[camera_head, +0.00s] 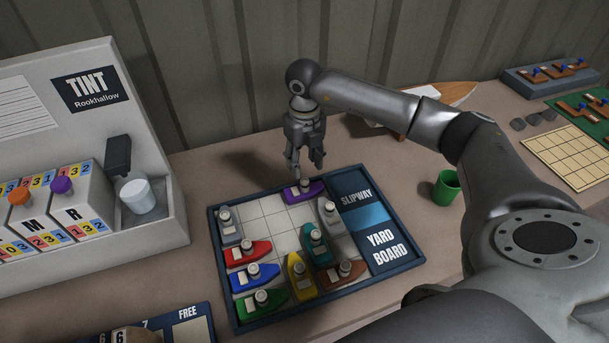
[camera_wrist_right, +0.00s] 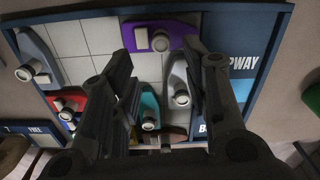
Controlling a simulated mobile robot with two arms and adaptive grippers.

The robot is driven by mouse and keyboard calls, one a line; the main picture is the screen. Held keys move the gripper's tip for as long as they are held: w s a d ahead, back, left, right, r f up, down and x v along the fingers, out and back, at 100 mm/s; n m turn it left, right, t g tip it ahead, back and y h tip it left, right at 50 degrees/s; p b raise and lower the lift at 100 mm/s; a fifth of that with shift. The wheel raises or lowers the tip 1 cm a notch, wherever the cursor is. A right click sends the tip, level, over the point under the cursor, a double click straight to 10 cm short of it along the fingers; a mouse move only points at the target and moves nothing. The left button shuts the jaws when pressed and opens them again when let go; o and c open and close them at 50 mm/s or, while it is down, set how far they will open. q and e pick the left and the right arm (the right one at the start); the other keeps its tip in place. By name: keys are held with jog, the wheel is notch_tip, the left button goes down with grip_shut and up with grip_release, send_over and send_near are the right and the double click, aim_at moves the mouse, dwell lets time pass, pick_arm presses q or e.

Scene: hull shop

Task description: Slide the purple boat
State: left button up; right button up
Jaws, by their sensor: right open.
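The purple boat (camera_head: 306,193) lies crosswise in the back row of the yard board (camera_head: 384,263), at the end beside the slipway panel (camera_head: 361,214). It also shows between and beyond my fingers in the right wrist view (camera_wrist_right: 150,37). My right gripper (camera_head: 306,168) points down, open and empty, above the board's back edge by the purple boat. Whether a finger touches the boat is unclear. A grey boat (camera_head: 331,218), a teal boat (camera_head: 314,244) and a brown boat (camera_head: 341,273) stand near it. My left gripper is not in view.
Red (camera_head: 247,253), blue (camera_head: 256,277), green (camera_head: 262,303) and yellow (camera_head: 300,277) boats fill the board's front and left; another grey boat (camera_head: 229,227) is back left. Cells left of the purple boat are empty. A tint machine (camera_head: 160,195) stands left, a green cup (camera_head: 446,188) right.

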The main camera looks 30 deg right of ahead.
aim_at(305, 180)
notch_tip(305, 180, down, 4)
jog(key=shift+r+p, duration=0.25)
jog(key=shift+p, duration=0.05)
notch_tip(305, 180, down, 3)
jog(key=shift+w+d+r, duration=0.1)
jog(key=shift+w+d, duration=0.05)
jog(key=shift+f+p, duration=0.3)
jog(key=shift+f, duration=0.4)
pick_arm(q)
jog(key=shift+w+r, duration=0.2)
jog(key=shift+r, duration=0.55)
pick_arm(e)
jog(key=shift+c, duration=0.4)
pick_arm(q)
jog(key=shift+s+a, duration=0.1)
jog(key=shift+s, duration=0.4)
pick_arm(e)
grip_shut()
